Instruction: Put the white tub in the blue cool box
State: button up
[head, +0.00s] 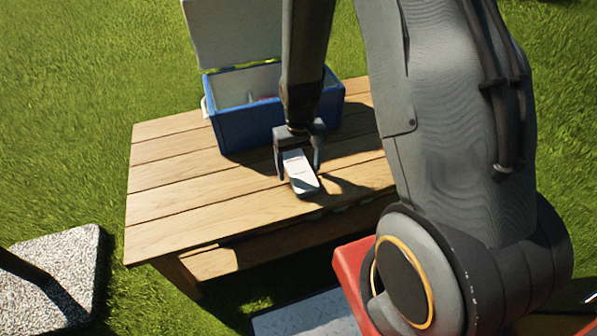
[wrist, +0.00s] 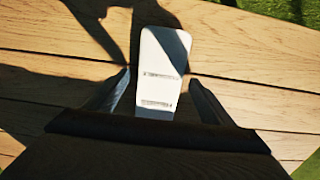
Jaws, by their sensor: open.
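The white tub (head: 299,165) lies on the wooden table in front of the blue cool box, with printed dark marks on its pale top. It also shows in the wrist view (wrist: 163,60), partly in shadow. My gripper (head: 299,178) is open over the tub, pointing down. In the wrist view its fingers (wrist: 159,82) stand on either side of the tub's near part, with gaps on both sides. The blue cool box (head: 232,132) stands at the back of the table with its white lid raised. Something small and reddish shows inside it; my arm hides part of the box.
The wooden table (head: 165,200) has clear boards to the left of the tub. The raised lid (head: 232,35) stands up behind the box. My arm covers the table's right side. A stone slab (head: 55,275) lies on the grass at the lower left.

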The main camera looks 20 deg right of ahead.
jog(key=c, duration=1.4)
